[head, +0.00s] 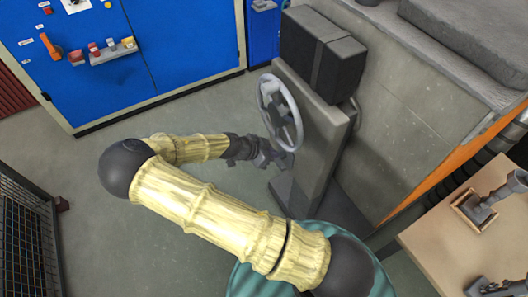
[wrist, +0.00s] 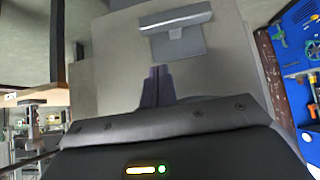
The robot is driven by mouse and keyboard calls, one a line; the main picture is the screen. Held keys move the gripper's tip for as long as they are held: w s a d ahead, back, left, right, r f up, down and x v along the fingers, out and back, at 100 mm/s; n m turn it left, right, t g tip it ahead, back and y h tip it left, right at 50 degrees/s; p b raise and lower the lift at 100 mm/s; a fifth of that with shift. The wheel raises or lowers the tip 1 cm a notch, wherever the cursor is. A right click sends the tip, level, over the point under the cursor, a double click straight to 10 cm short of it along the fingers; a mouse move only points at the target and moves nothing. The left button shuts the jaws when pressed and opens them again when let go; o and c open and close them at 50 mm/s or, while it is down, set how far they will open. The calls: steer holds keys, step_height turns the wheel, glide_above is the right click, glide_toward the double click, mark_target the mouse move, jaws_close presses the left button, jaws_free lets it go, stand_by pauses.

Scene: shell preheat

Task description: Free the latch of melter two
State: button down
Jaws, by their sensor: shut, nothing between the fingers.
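A grey pedestal (head: 318,140) with a handwheel (head: 280,112) on its side stands right of centre in the head view. In the wrist view a grey plate with a projecting lip (wrist: 178,38) sits on the pale panel; it looks like a latch or pedal, but I cannot tell which, and no label naming melter two is legible. My gripper (head: 272,160) is low beside the pedestal, below the handwheel. In the wrist view its dark fingers (wrist: 157,72) are together and empty, pointing toward the plate's lower edge. Whether they touch it is unclear.
A blue cabinet (head: 185,45) with an orange handle (head: 51,46) stands at the back left. A wooden table (head: 450,245) with a small tray is at the right. A dark mesh cage (head: 28,235) is at the left. Grey floor (head: 100,225) is open between them.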

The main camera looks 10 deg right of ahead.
mark_target(276, 161)
steer(key=f, duration=0.2)
steer(key=d+f, duration=0.1)
steer(key=f, duration=0.1)
steer(key=d+f, duration=0.1)
steer(key=f, duration=0.1)
steer(key=shift+w+d+f, duration=0.1)
steer(key=shift+w+f, duration=0.05)
steer(key=shift+w, duration=0.2)
